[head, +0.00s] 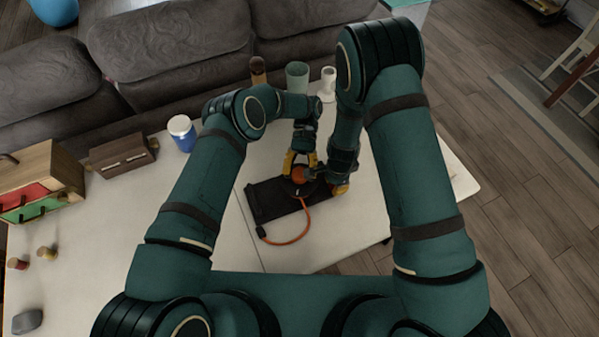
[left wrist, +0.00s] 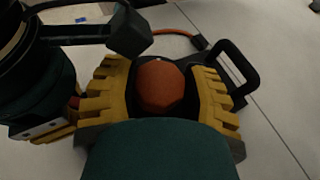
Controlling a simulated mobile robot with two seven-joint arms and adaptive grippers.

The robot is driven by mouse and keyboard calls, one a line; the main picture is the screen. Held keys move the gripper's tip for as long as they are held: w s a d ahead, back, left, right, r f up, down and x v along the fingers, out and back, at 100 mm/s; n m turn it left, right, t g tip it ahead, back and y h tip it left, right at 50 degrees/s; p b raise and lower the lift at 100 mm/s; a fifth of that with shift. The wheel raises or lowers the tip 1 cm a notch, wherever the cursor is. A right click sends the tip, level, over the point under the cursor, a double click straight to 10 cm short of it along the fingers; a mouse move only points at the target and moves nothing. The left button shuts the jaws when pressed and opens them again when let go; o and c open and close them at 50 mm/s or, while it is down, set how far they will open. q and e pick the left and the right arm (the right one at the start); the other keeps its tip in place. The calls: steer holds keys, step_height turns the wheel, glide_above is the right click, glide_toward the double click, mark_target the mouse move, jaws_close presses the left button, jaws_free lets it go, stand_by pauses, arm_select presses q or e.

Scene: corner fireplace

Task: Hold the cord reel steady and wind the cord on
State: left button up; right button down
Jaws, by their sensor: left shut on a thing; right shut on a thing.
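The cord reel (head: 298,174), with an orange round part and a black frame, is on the black mat (head: 268,204). Its orange cord (head: 292,241) curves toward me and ends in a black plug (head: 261,231). My left gripper (head: 303,160) comes down from above, shut with its yellow fingers on both sides of the orange part (left wrist: 162,87). A black loop handle (left wrist: 243,68) shows beside it in the left wrist view. My right gripper (head: 336,186) is shut at the reel's right side. Its exact hold is hidden.
A green tumbler (head: 297,77), a white cup (head: 328,84) and a brown bottle (head: 258,70) stand behind the arms. A blue-and-white jar (head: 181,132), a brown box (head: 123,155) and a drawer unit (head: 48,182) stand left. The near tabletop (head: 225,258) is clear.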

arm_select(q)
steer(key=shift+f+m+y, duration=0.1)
steer(key=shift+m+y, duration=0.4)
steer(key=shift+y, duration=0.1)
steer(key=o, duration=1.2)
